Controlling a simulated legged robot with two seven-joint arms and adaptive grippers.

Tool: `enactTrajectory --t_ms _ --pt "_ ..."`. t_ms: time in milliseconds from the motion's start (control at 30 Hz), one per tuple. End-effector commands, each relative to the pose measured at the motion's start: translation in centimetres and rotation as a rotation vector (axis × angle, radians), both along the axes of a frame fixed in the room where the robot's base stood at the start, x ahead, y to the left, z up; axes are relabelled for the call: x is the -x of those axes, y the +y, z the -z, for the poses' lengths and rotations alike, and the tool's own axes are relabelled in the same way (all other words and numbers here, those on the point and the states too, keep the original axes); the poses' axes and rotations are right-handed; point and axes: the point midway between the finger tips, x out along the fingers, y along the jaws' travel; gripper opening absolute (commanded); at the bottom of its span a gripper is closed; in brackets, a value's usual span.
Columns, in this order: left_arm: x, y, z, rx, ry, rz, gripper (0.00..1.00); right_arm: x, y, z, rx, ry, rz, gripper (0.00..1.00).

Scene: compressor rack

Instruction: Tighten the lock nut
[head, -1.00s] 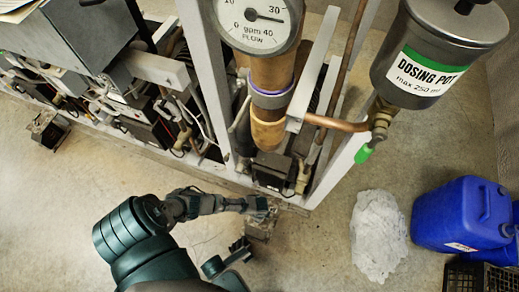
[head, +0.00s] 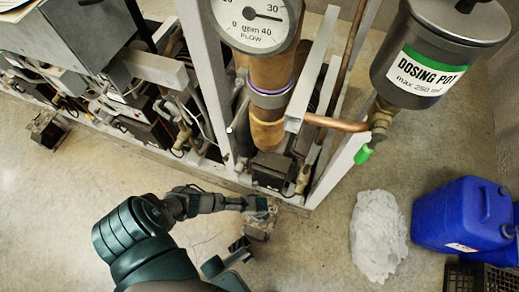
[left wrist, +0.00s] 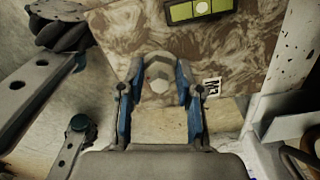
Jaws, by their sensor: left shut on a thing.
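The lock nut (left wrist: 158,78) is a pale grey six-sided nut in the left wrist view, against a mottled brown-and-cream block (left wrist: 225,55). My left gripper (left wrist: 160,88) has its two blue-edged fingers on either side of the nut and is shut on it. In the head view my left gripper (head: 262,206) is low at the front foot of the rack, just above the floor. The nut is too small and covered to make out there. My right gripper shows in neither view.
The white rack frame (head: 205,75) stands directly behind the gripper, with a flow gauge (head: 255,20) and copper pipe. A green level vial (left wrist: 200,9) sits atop the block. A dosing pot (head: 425,65), crumpled plastic (head: 378,235) and blue canister (head: 460,215) are at right.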

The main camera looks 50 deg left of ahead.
Motion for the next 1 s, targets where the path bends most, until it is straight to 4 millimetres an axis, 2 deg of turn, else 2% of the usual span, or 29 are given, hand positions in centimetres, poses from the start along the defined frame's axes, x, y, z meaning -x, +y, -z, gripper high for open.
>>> enactTrajectory --t_ms 33,67,133,567,767,1000 --pt "0.0 0.1 0.1 -0.002 0.000 0.001 0.00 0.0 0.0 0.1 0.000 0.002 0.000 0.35" --pt "0.0 0.1 0.1 -0.002 0.000 0.001 0.42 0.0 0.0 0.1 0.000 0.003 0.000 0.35" --pt "0.0 0.1 0.1 -0.002 0.000 0.001 0.60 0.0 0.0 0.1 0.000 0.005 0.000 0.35" --pt "0.0 0.1 -0.6 -0.001 -0.001 0.000 0.60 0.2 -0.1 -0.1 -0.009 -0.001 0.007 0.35" --pt "0.0 0.1 -3.6 -0.001 -0.003 0.002 0.60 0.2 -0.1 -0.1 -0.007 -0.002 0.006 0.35" --pt "-0.1 0.1 -8.6 0.000 -0.002 0.002 0.60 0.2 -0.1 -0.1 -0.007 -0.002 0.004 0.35"
